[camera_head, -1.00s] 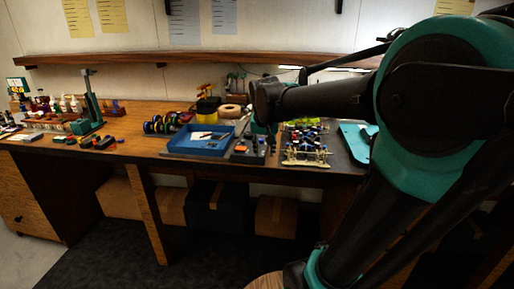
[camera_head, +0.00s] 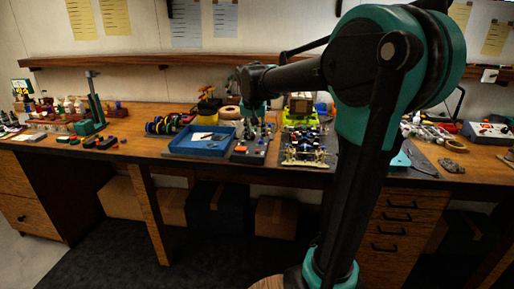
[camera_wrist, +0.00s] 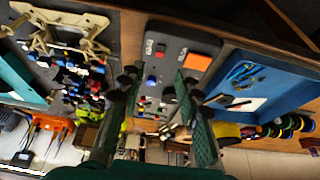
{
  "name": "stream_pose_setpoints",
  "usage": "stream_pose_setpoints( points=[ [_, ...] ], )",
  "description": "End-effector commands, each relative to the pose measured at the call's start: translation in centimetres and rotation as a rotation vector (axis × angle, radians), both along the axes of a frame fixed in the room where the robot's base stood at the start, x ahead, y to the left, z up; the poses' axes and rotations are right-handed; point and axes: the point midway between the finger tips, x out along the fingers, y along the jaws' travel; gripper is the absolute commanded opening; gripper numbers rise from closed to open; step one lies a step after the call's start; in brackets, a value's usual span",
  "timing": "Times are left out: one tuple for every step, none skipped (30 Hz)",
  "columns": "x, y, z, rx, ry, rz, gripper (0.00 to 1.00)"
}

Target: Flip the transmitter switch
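The transmitter looks to be a dark grey box (camera_wrist: 173,45) with an orange panel, a red part and small blue and red controls, in the upper middle of the wrist view. In the head view the dark box (camera_head: 249,154) lies near the bench's front edge, right of the blue tray. My gripper (camera_wrist: 158,82) is open and empty, its two fingers on either side of the box's control area in the picture. In the head view my gripper (camera_head: 254,108) hangs above and behind the box. Contact is not visible. The exact switch is too small to identify.
A blue tray (camera_head: 178,150) with papers and tools stands left of the box. An RC car chassis (camera_head: 303,158) stands close on its right. The bench front left of the tray has some clear wood (camera_head: 140,147).

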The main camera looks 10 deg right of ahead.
Motion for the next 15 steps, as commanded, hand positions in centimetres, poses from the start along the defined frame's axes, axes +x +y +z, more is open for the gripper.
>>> stream_pose_setpoints(
  points=[
    [0.5,-0.1,-1.0,0.0,0.0,0.0,0.34],
    [0.6,-0.2,-1.5,0.0,0.0,0.0,0.34],
    [0.9,-0.3,-2.2,0.0,0.0,0.0,0.34],
    [1.1,-0.4,-2.8,0.0,0.0,0.0,0.34],
    [1.4,-0.4,-3.3,0.0,0.0,0.0,0.34],
    [1.6,-0.5,-4.0,0.0,0.0,-0.001,0.34],
    [1.8,-0.6,-4.4,0.0,0.0,-0.001,0.34],
    [1.9,-0.7,-4.9,0.0,0.0,-0.001,0.34],
    [2.2,-0.7,-5.4,0.0,0.0,-0.001,0.34],
    [2.3,-0.8,-5.8,0.0,0.0,-0.001,0.34],
    [2.5,-0.8,-6.1,0.0,0.0,-0.001,0.34],
    [2.6,-0.9,-6.5,0.0,0.0,-0.001,0.34],
    [2.7,-0.9,-6.8,0.0,0.0,0.0,0.34],
    [2.8,-0.9,-7.0,0.0,0.0,0.0,0.34],
    [2.9,-0.9,-7.2,0.0,0.0,0.0,0.34]
  ],
)
